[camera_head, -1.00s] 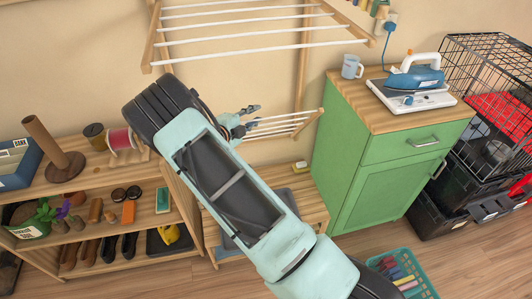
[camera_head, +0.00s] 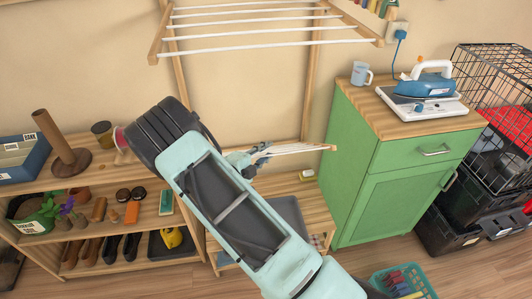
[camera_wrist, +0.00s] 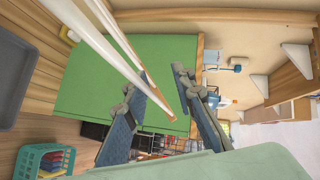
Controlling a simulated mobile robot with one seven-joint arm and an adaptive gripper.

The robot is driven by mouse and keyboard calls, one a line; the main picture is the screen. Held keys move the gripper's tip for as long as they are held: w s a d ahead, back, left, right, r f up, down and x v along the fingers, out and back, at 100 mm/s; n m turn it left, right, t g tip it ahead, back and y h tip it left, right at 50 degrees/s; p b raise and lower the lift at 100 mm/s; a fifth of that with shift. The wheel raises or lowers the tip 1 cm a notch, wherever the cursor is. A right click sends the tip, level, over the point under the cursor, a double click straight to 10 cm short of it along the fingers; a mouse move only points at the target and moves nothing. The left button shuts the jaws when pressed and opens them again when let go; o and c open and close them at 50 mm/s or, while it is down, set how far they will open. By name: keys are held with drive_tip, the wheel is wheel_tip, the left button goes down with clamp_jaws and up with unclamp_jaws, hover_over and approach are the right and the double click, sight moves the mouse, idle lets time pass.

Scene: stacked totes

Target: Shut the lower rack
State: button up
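The lower rack (camera_head: 300,149) is a wall-mounted drying rack with white rods and a wooden side bar. In the head view it stands out from the wall below the upper rack, seen nearly edge-on. My arm hides its left part. My gripper (camera_head: 258,156) is at the rack's visible left end. In the wrist view my gripper (camera_wrist: 157,84) is open, its dark fingers spread apart. The rack's white rods (camera_wrist: 112,38) and wooden bar run from the top left down between the fingers in the picture, close to the left finger. I cannot tell whether they touch.
The upper rack (camera_head: 270,33) is folded out above. A green cabinet (camera_head: 350,165) with an iron (camera_head: 430,82) and mug (camera_head: 361,73) stands to the right. A low wooden bench (camera_head: 318,212) is below, shelves (camera_head: 90,180) stand left, and a teal basket (camera_head: 402,280) is on the floor.

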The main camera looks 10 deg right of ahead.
drive_tip(key=shift+r, duration=0.1)
drive_tip(key=r+p+v, duration=0.1)
drive_tip(key=p+v, duration=0.5)
drive_tip(key=v, duration=0.6)
drive_tip(key=shift+a, duration=0.15)
idle(0.7)
drive_tip(key=shift+w+r, duration=0.1)
drive_tip(key=shift+r, duration=0.05)
idle(0.5)
